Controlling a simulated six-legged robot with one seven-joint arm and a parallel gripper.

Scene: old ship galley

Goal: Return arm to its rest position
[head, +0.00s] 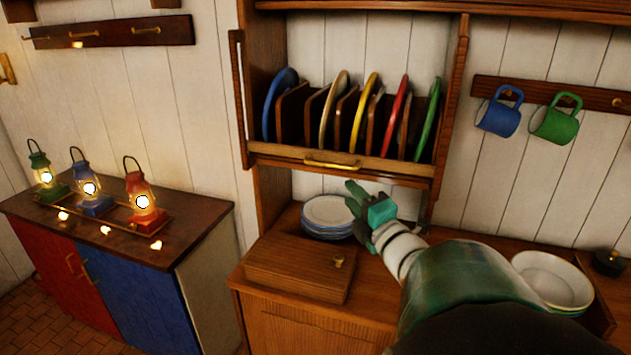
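My arm comes in from the lower right, with a green plaid section (455,285) and a white wrist. It reaches out over the wooden counter. My gripper (358,195), dark green and teal, is at its end, just right of a stack of plates (327,212) and below the plate rack. It is small and seen from behind, so I cannot tell whether its fingers are open or shut. I see no object clearly held in it.
The rack (340,165) above holds several coloured plates. A wooden box (300,268) lies in front of the stack. Bowls (552,278) stand at right; blue (499,117) and green (556,122) mugs hang above. Three lit lanterns (90,190) stand on the left cabinet.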

